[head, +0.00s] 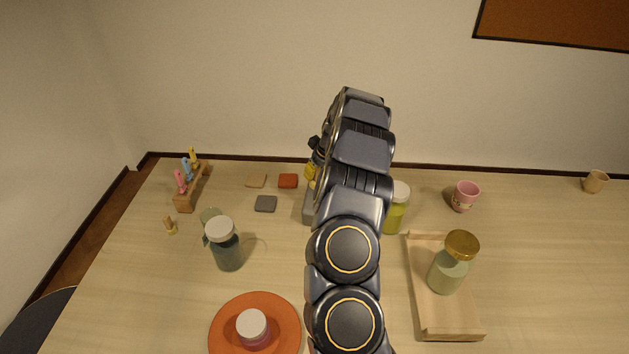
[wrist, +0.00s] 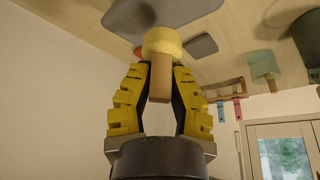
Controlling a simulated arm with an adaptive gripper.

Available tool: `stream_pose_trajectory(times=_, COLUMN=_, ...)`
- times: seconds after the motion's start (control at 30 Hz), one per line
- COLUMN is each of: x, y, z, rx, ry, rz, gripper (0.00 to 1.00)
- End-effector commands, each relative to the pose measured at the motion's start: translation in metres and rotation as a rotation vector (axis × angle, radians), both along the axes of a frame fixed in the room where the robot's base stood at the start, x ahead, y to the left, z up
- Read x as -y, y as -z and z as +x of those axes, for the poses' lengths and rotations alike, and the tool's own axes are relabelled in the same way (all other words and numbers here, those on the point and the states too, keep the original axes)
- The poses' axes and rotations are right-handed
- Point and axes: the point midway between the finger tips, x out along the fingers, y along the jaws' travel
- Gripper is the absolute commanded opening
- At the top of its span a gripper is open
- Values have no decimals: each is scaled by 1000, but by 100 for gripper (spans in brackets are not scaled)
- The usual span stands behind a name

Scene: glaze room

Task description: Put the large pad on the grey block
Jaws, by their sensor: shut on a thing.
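The large pad is a round yellow sponge head (wrist: 163,42) on a short wooden handle (wrist: 160,80). My gripper (wrist: 161,72) is shut on the handle, with the sponge end beyond the fingertips towards the table. The grey block shows in the wrist view (wrist: 150,14) behind the sponge, and in the head view (head: 308,209) only its left edge shows past my arm. The sponge overlaps the block in the wrist view; I cannot tell whether they touch. In the head view my gripper (head: 312,172) is mostly hidden by my arm, above the block's far part.
A small grey tile (head: 265,204), an orange tile (head: 288,181) and a tan tile (head: 256,181) lie left of the block. A smaller pad (head: 171,227) stands farther left. A yellow-green jar (head: 396,211) is close to my arm's right. A blue-grey jar (head: 226,248) stands front left.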

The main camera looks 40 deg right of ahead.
Motion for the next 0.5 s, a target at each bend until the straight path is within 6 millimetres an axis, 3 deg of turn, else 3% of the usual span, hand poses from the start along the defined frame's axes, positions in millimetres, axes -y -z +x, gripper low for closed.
stream_pose_trajectory(times=0.2, x=3, y=9, z=6, rx=0, ry=-2, rz=-1, gripper=0)
stream_pose_trajectory(times=0.4, x=3, y=38, z=5, rx=-1, ry=0, rz=0, gripper=0)
stream_pose_trajectory(times=0.5, x=3, y=39, z=5, rx=1, ry=-1, rz=-2, gripper=0)
